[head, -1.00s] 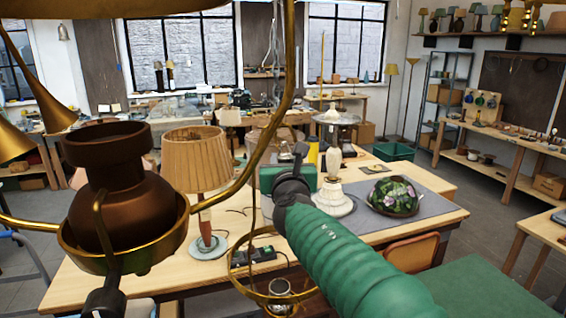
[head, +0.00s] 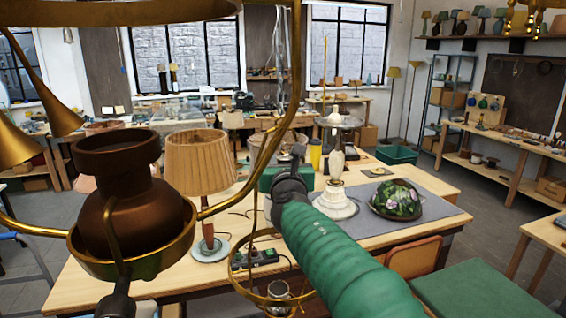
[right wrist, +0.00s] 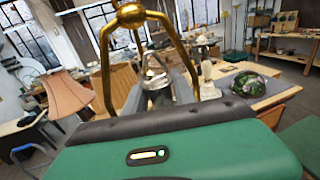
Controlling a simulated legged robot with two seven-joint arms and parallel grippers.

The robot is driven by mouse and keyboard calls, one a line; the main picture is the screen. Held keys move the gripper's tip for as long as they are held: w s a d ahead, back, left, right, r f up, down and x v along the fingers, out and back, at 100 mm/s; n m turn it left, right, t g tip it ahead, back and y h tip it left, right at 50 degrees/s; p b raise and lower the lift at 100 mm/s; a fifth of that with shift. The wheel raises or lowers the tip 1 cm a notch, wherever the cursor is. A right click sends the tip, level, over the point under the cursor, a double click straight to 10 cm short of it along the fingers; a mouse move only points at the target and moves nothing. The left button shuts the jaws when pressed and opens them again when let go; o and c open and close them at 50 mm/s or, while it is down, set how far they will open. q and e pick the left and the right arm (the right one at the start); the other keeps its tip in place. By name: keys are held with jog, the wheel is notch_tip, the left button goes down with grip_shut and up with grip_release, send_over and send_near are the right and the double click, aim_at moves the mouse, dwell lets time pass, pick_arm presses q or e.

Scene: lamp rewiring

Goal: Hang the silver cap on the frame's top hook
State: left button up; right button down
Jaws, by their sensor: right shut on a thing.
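My right gripper (head: 297,158) reaches in from the lower right on a green arm, in front of the back of the workbench. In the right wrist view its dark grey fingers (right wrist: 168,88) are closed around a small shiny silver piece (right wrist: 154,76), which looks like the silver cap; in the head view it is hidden. A brass frame (head: 291,85) with curved bars and rings stands close in the head view. Brass bars meeting at a ball (right wrist: 130,13) appear in front of the fingers in the right wrist view. I cannot make out the top hook.
A dark brown vase-shaped body (head: 122,215) sits in a brass ring at the left. On the bench stand a pleated-shade lamp (head: 198,165), a white lamp base (head: 335,202) and a floral glass shade (head: 396,199). A green stool (head: 475,292) is at the lower right.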

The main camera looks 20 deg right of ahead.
jog(key=shift+w+a+f, duration=0.15)
jog(key=shift+w, duration=0.1)
jog(key=shift+a+f, duration=0.15)
jog(key=shift+s+a+f+b, duration=0.1)
jog(key=shift+a+f+b, duration=0.3)
jog(key=shift+b, duration=0.25)
jog(key=shift+d, duration=0.3)
